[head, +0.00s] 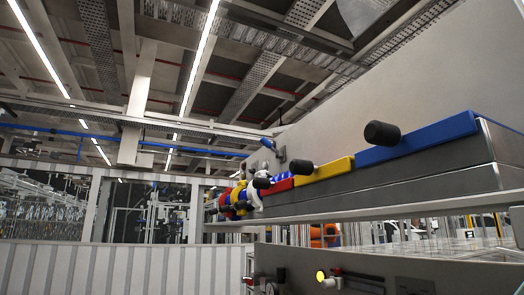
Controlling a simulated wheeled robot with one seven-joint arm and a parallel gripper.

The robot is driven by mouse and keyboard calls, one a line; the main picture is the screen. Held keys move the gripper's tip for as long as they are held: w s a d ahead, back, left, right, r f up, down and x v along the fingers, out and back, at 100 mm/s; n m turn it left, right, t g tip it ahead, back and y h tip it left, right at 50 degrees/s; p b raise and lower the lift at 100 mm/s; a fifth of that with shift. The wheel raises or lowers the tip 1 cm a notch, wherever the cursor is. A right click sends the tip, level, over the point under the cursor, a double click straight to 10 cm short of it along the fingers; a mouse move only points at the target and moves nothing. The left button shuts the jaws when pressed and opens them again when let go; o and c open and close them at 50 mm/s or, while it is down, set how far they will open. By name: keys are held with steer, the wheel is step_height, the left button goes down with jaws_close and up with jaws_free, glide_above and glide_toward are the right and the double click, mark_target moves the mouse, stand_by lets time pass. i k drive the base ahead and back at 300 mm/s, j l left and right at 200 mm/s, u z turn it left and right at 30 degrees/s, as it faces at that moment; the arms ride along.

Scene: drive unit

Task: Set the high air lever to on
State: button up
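A row of levers with black knobs runs along a grey slanted panel (400,185) at the right of the head view. The nearest knob (382,134) is in front of a long blue bar (425,138). A second black knob (300,167) is by a yellow bar (325,169), and a third knob (262,183) is by a red bar (281,187). Further knobs and coloured parts crowd together at the far end. I cannot tell which one is the high air lever or how it is set. My gripper is not in view.
A lower panel with a lit yellow button (320,276) stands below a grey ledge (400,208). A grey fitting (280,152) is on the pale wall (340,110) behind the levers. A pale ribbed barrier (120,270) runs across the lower left.

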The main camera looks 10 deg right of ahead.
mark_target(264, 140)
steer(key=j, duration=1.65)
steer(key=i+j, duration=0.55)
steer(key=j, duration=0.2)
steer(key=i+j+z, duration=0.1)
steer(key=i+j, duration=0.2)
steer(key=j, duration=0.1)
